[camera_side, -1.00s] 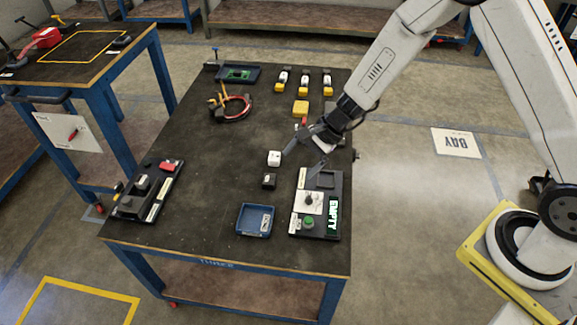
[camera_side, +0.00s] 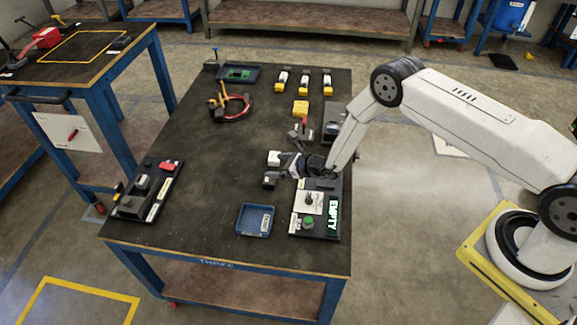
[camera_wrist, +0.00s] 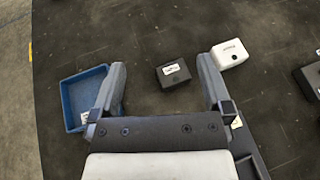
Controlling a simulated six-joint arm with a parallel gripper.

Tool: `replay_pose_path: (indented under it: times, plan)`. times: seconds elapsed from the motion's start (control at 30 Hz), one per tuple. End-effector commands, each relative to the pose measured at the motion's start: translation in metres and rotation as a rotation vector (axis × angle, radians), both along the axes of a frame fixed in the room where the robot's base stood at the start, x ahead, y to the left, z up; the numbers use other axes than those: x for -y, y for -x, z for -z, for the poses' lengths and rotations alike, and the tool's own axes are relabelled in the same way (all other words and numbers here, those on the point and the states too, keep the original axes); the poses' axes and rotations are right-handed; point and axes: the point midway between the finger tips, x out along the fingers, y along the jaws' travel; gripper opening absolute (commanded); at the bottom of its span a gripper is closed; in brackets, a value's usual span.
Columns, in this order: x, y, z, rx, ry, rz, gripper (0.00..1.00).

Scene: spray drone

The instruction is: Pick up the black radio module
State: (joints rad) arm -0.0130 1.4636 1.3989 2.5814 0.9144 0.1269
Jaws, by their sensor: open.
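The black radio module (camera_side: 269,180) is a small dark block with a white label, lying on the dark table top. In the wrist view the module (camera_wrist: 173,74) lies ahead of my fingers, between their lines and nearer the right one. My gripper (camera_wrist: 165,80) is open and empty. In the side view my gripper (camera_side: 280,170) is low over the table, just right of the module. I cannot tell from these views how high the fingertips are above it.
A white block (camera_side: 273,158) sits right behind the module; in the wrist view the white block (camera_wrist: 230,54) is close to the right fingertip. A blue tray (camera_side: 254,220) lies in front.

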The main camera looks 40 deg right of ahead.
Motion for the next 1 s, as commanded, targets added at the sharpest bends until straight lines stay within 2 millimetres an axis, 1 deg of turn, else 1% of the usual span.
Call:
replay_pose_path:
  times: [0.03,0.13,0.43,0.57,0.67,1.0]
  plan:
    - [0.003,-0.001,0.006,0.001,-0.014,0.03,1.0]
    - [0.008,-0.002,0.012,0.003,-0.031,0.07,1.0]
    - [0.01,-0.003,0.015,0.005,-0.038,0.087,1.0]
    - [0.01,-0.003,0.021,0.004,-0.037,0.086,1.0]
    - [0.01,-0.003,0.029,0.004,-0.037,0.086,1.0]
    - [0.01,-0.002,0.063,0.005,-0.037,0.086,1.0]
